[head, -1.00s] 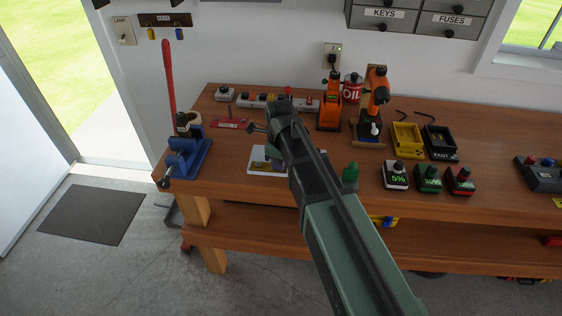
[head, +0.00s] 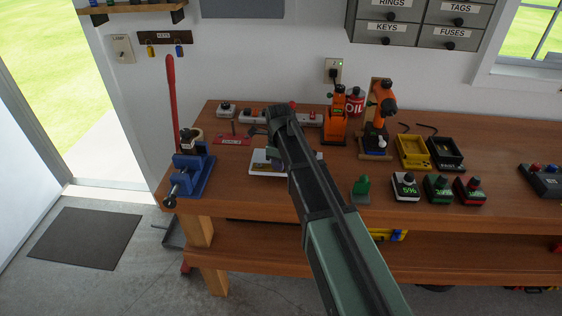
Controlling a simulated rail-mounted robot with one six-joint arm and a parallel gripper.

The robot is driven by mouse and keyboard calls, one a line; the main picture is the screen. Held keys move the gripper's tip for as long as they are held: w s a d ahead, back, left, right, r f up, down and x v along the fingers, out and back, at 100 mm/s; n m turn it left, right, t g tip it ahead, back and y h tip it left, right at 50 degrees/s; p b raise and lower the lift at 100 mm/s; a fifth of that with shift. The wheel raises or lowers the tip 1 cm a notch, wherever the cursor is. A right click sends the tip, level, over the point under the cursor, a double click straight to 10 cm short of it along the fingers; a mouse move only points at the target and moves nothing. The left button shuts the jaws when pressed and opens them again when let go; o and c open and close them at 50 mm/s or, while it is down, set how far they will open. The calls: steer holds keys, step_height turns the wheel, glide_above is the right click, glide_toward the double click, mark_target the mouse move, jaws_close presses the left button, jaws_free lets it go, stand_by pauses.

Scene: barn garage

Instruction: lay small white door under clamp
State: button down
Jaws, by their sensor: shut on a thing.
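The small white door (head: 256,168) appears as a flat white panel with yellow and dark patches, below the end of my arm in the head view. My gripper (head: 272,154) is mostly hidden by my own wrist; it is shut on the white door as far as I can tell. The arm also covers part of the panel's right side. The gap under the clamp cannot be made out.
A red labelled plate (head: 232,140) and a power strip (head: 255,117) lie behind. Orange tools (head: 336,120) stand behind right. A green knobbed object (head: 361,188) and several small boxes (head: 405,188) sit to the right. Bare wooden bench (head: 230,190) shows at the left front.

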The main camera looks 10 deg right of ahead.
steer(key=w, duration=0.1)
steer(key=w+d, duration=0.1)
steer(key=w, duration=0.1)
steer(key=shift+w, duration=0.3)
steer(key=shift+w+d, duration=0.25)
steer(key=shift+w, duration=0.35)
steer(key=f+b, duration=0.4)
steer(key=shift+s, duration=0.2)
steer(key=shift+r, duration=0.3)
steer(key=shift+f, duration=0.2)
steer(key=c, duration=1)
jaws_free()
